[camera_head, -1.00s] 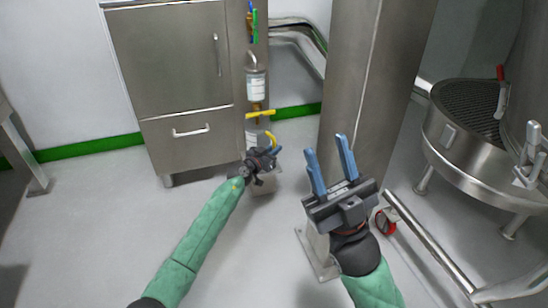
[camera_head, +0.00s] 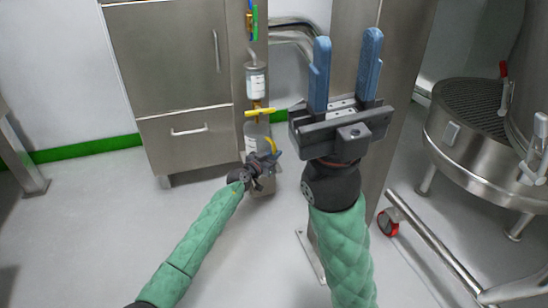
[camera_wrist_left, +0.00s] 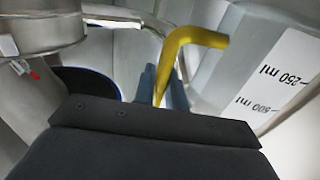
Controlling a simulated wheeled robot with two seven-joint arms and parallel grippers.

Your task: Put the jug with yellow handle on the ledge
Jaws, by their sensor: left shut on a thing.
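The jug with yellow handle (camera_head: 252,138) is a translucent vessel upright in front of the steel post, below a yellow lever. Its yellow handle (camera_head: 272,145) faces right. My left gripper (camera_head: 274,160) is at the handle, shut on it. In the left wrist view the yellow handle (camera_wrist_left: 188,40) comes up from between the blue fingers, and the jug's wall (camera_wrist_left: 250,75) shows volume marks at the right. My right gripper (camera_head: 346,38) is open and empty, raised in front of the steel column. I cannot tell which surface is the ledge; the jug's base is partly hidden.
A steel cabinet (camera_head: 172,60) stands left of the post. A labelled clear container (camera_head: 256,82) and a yellow lever (camera_head: 260,112) are above the jug. A round steel vessel with a grate (camera_head: 470,140) and a wheeled frame (camera_head: 430,240) stand at right. Floor at left is clear.

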